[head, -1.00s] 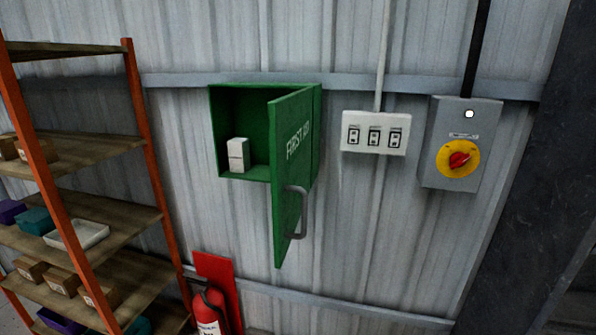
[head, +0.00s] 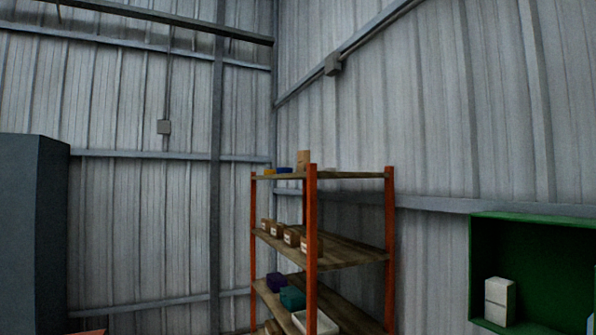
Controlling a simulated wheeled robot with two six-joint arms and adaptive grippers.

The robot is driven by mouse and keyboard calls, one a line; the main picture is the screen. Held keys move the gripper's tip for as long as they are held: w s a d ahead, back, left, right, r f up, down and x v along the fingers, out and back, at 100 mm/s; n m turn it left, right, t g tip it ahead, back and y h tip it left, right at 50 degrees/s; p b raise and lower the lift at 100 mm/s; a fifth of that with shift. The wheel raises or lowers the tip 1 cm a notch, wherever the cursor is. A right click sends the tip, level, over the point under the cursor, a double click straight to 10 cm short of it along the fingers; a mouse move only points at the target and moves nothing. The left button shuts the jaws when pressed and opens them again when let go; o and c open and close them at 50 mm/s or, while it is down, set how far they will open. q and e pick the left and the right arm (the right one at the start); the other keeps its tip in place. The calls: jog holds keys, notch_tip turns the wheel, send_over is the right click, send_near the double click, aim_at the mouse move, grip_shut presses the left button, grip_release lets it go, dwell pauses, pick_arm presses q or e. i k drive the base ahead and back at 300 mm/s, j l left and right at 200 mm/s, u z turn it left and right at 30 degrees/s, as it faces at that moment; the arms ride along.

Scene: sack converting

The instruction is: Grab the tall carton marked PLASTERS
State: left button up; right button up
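A tall white carton (head: 497,301) stands upright inside the green first aid cabinet (head: 531,217) at the lower right of the head view. It stands near the cabinet's left inner wall. A dark line crosses the carton at mid height, and its lettering is too small to read. The cabinet is open at the front, and its right part is cut off by the frame. Neither of my grippers shows in the head view.
An orange-post shelf rack (head: 312,225) stands in the corner left of the cabinet, holding brown boxes (head: 291,237) and a teal bin (head: 292,297). A tall dark grey cabinet (head: 34,235) stands at far left. Corrugated metal walls close the corner.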

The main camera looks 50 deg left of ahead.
aim_at(304, 156)
jog(key=u, duration=1.55)
jog(key=i+l+u, duration=0.2)
jog(key=u, duration=0.3)
jog(key=i+l+u, duration=0.25)
jog(key=u, duration=0.2)
jog(key=i+l+u, duration=0.2)
jog(key=l+u, duration=0.15)
jog(key=u, duration=0.15)
